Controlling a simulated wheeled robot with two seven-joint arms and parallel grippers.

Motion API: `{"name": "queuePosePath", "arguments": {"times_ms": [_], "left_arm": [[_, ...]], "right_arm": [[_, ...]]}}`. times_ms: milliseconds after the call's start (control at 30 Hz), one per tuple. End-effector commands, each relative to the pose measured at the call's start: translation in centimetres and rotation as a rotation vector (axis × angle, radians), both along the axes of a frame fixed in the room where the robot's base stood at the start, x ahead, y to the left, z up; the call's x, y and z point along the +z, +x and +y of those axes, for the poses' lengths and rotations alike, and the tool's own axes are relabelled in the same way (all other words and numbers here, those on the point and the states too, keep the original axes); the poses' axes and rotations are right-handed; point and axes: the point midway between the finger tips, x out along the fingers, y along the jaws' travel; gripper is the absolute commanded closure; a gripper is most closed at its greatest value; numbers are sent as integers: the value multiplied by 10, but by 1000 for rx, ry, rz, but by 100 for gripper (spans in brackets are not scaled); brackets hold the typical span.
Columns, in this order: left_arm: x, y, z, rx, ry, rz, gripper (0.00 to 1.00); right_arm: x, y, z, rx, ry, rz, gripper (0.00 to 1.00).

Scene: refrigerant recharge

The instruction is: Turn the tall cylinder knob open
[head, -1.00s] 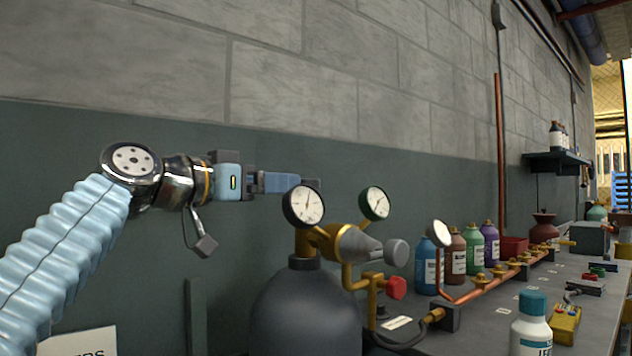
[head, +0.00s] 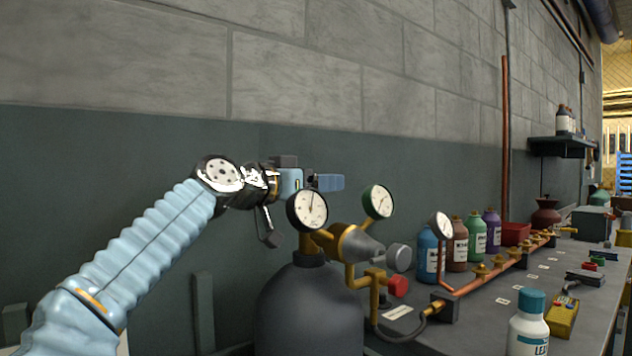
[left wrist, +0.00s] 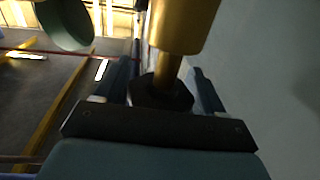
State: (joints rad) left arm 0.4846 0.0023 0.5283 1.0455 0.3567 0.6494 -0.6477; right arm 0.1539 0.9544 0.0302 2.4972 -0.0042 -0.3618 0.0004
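The tall dark grey cylinder (head: 308,308) stands upright in the head view, with a brass regulator (head: 345,240) and two round gauges at its top. My left gripper (head: 328,182) reaches in from the left, just above and behind the white-faced gauge (head: 311,207). In the left wrist view a dark round knob (left wrist: 160,92) on a brass stem (left wrist: 180,25) lies between the two spread fingers of my left gripper (left wrist: 163,88). I cannot tell whether the fingers touch it. The knob is hidden in the head view. My right gripper is not in view.
The green-rimmed gauge (head: 377,201) stands close to the right of my left gripper. A red knob (head: 398,287) and a grey knob (head: 399,257) are on the regulator. Coloured bottles and a copper manifold (head: 500,275) fill the bench. The wall is behind.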

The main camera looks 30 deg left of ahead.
Motion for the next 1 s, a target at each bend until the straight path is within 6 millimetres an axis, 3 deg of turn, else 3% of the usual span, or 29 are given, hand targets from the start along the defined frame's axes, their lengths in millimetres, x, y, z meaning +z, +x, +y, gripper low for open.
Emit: {"name": "queuePosePath", "arguments": {"times_ms": [33, 200, 267, 567, 867, 900, 1000], "left_arm": [[0, 0, 0, 0, 0, 0, 39], [0, 0, 0, 0, 1, 1, 65], [0, 0, 0, -1, 1, 1, 71], [1, 1, 1, 117, 5, 8, 71], [-2, 0, 2, 137, 3, 3, 71], [-2, 1, 2, 137, 3, 3, 40], [-2, 1, 2, 136, 3, 4, 24]], "right_arm": [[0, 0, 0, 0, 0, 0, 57], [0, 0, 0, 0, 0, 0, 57], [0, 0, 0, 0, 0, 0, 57], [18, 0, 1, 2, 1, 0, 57], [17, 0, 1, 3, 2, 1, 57], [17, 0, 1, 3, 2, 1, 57], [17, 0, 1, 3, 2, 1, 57]]}}
